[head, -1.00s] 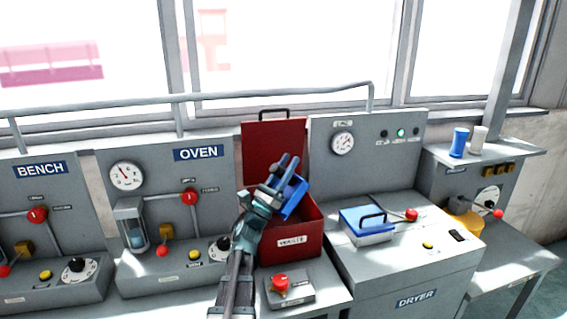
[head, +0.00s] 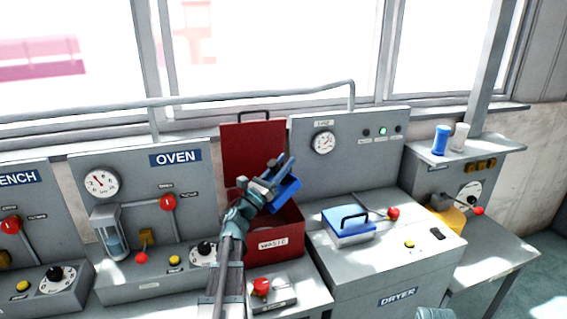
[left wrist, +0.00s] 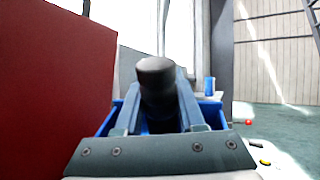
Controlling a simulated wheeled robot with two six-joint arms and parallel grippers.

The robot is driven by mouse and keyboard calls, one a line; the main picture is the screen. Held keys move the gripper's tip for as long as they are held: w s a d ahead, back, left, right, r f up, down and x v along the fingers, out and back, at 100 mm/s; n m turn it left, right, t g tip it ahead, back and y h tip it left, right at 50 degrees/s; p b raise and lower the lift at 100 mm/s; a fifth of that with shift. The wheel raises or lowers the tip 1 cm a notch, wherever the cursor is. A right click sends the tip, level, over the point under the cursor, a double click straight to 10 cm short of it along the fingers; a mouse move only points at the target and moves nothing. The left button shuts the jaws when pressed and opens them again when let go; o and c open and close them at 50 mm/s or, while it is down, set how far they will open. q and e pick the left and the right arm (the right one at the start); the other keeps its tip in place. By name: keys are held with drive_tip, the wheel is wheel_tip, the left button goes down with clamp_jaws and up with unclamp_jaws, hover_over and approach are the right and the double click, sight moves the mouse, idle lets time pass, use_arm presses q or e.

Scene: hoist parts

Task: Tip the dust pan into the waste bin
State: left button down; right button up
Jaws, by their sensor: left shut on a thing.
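The red waste bin (head: 275,242), with a label on its front, stands between the oven and the dryer. Its red lid (head: 252,148) is raised at the back. My left gripper (head: 278,178) is above the bin's opening and shut on the dust pan. The blue dust pan (head: 285,194) hangs tilted over the opening. In the left wrist view its dark handle (left wrist: 157,85) sits between the fingers, and its blue edges show on both sides. The pan's contents and the bin's inside are hidden. My right gripper's fingers are not in view.
A red-button box (head: 265,290) stands in front of the bin. The oven panel (head: 150,215) is at left. The raised lid is close beside the left wrist camera.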

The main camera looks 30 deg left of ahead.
use_arm(q)
drive_tip(key=shift+w+d+f, duration=0.1)
drive_tip(key=shift+w+f, duration=0.1)
drive_tip(key=shift+w, duration=0.65)
drive_tip(key=shift+s+r, duration=0.1)
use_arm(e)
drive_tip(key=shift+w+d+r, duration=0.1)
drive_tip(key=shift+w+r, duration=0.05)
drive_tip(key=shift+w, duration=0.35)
use_arm(q)
drive_tip(key=shift+w+d+r+m+g+y+p, duration=0.25)
drive_tip(key=shift+w+g+p, duration=0.55)
drive_tip(key=shift+p, duration=1.3)
drive_tip(key=shift+w+d+r+m+g+y+p, duration=0.15)
drive_tip(key=shift+w+r+g+p, duration=0.25)
drive_tip(key=shift+g+p, duration=1.2)
drive_tip(key=shift+w+d+r+m+g+y+p, duration=0.1)
drive_tip(key=shift+w+d+r+m+g+p, duration=0.35)
drive_tip(key=shift+p, duration=2.1)
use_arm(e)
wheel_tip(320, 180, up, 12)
use_arm(q)
drive_tip(key=shift+w+a+f, duration=0.15)
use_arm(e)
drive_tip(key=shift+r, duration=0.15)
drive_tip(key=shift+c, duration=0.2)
